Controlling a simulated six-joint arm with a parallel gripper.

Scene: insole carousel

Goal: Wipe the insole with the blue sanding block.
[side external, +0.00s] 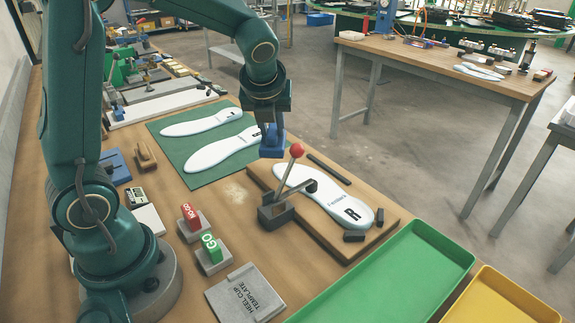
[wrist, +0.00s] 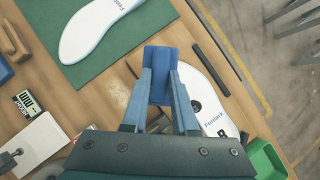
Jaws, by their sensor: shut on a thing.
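A white insole (side external: 325,197) marked "R" lies on a brown wooden board (side external: 383,243), partly under a lever clamp (side external: 276,209) with a red knob. The insole also shows in the wrist view (wrist: 204,100), partly hidden by my gripper. My gripper (side external: 270,128) is shut on the blue sanding block (side external: 272,150) at the far, toe end of the insole. In the wrist view the block (wrist: 161,62) sits between both fingers, beside and partly over the insole's edge. I cannot tell whether the block touches the insole.
Two white insoles lie on a green mat (side external: 190,177) behind. A dark strip (side external: 329,168) lies along the board's far side. Green tray (side external: 400,275) and yellow tray (side external: 500,300) stand at front right. GO (side external: 212,252) and NO-GO (side external: 190,222) blocks and a heel cup template (side external: 243,295) stand left.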

